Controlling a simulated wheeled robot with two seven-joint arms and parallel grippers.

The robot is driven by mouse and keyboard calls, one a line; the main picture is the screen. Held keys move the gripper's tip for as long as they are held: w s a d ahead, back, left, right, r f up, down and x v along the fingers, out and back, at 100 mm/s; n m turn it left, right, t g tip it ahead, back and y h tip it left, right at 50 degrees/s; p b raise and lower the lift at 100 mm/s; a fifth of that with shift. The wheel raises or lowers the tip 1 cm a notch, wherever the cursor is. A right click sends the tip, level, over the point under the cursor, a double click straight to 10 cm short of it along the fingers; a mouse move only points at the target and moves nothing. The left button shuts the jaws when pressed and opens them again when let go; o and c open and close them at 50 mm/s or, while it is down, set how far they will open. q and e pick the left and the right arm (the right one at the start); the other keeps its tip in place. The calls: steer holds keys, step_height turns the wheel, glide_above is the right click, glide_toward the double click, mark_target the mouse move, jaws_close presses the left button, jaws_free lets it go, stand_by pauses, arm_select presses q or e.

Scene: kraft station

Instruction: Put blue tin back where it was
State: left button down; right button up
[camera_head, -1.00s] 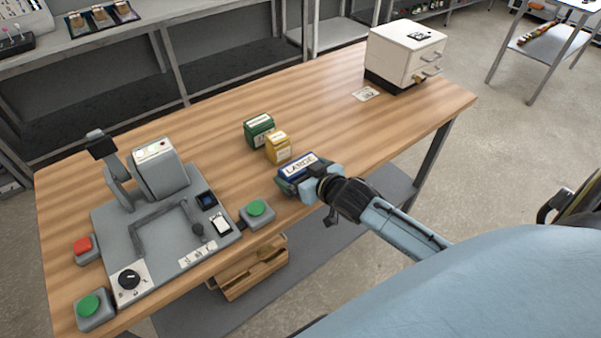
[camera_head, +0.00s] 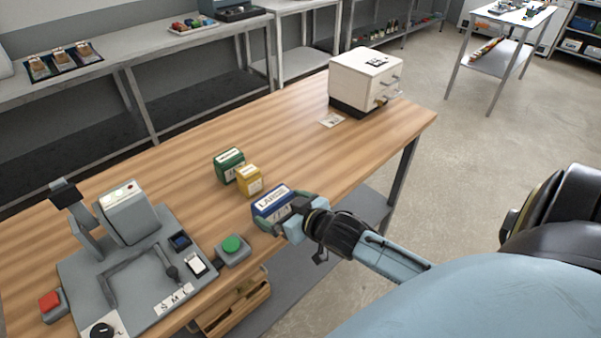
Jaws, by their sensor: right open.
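The blue tin (camera_head: 271,203), with a white label reading LARGE, stands on the wooden table near its front edge. My right gripper (camera_head: 291,214) is at the tin's right side, its jaws open. It partly hides that side, and I cannot tell whether the fingers touch the tin. A yellow tin (camera_head: 249,180) and a green tin (camera_head: 229,165) stand in a slanting row behind and left of the blue tin. My left gripper is not in view.
A grey machine (camera_head: 127,215) on a base plate fills the table's left part, with a green button (camera_head: 232,245) at its right. A white drawer cabinet (camera_head: 364,80) stands at the far right end, a small card (camera_head: 332,119) before it. The table (camera_head: 310,155) between tins and cabinet is clear.

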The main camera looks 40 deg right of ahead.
steer(key=v, duration=0.8)
steer(key=s+d+f+g+h, duration=0.1)
steer(key=s+f+g, duration=0.3)
steer(key=f, duration=1)
steer(key=s+d+f+g+h, duration=0.15)
steer(key=s+f, duration=0.55)
steer(key=f, duration=0.8)
steer(key=s+a+f+g, duration=0.3)
steer(key=s+f, duration=0.4)
steer(key=s, duration=0.4)
steer(key=s+a+f+n+g+y, duration=0.1)
steer(key=s+a+f+g, duration=0.3)
steer(key=s+f, duration=0.3)
steer(key=s, duration=0.4)
steer(key=shift+s+a+f+n, duration=0.2)
steer(key=shift+a+f+n, duration=0.1)
steer(key=shift+a+f, duration=0.1)
step_height(320, 180, down, 6)
steer(key=b, duration=0.5)
steer(key=shift+r, duration=0.2)
